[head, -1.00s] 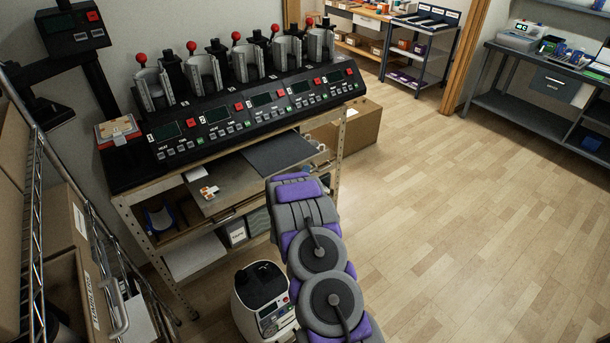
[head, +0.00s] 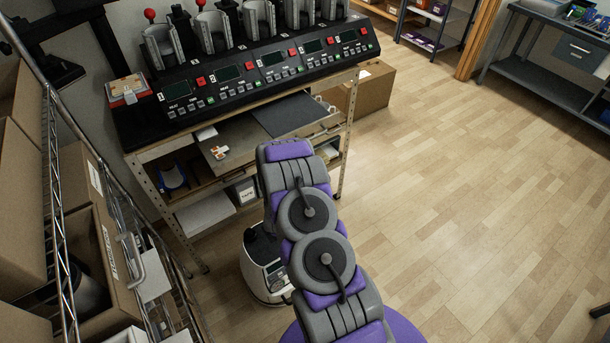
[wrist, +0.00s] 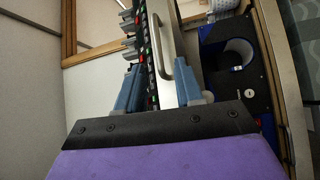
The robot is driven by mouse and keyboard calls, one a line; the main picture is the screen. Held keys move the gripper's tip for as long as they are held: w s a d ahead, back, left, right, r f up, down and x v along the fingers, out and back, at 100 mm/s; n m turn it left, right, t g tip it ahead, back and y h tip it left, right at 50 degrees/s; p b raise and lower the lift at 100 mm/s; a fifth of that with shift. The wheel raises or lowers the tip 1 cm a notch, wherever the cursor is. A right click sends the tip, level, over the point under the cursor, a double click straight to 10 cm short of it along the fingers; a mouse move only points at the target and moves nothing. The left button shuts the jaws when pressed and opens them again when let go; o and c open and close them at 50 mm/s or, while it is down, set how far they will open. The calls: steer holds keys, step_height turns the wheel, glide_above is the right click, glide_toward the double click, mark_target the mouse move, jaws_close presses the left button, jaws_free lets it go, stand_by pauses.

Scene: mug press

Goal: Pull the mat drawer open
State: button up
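In the wrist view a pale metal drawer front (wrist: 185,82) carries a long bar handle (wrist: 161,50). My gripper (wrist: 157,72) is open, with its two blue fingers spread apart. The handle shows in the gap between the fingers, with nothing gripped. I cannot tell how far the fingertips are from it. In the head view a dark mat (head: 289,114) lies on the level below the mug press (head: 255,78).
A blue holder with a white roll (wrist: 238,50) sits beside the drawer front in the wrist view. A wire rack with cardboard boxes (head: 90,215) stands close on the left. A white machine (head: 265,265) stands on the floor beside my arm. The floor (head: 480,190) on the right is clear.

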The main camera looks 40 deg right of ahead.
steer(key=v, duration=0.6)
stand_by(0.6)
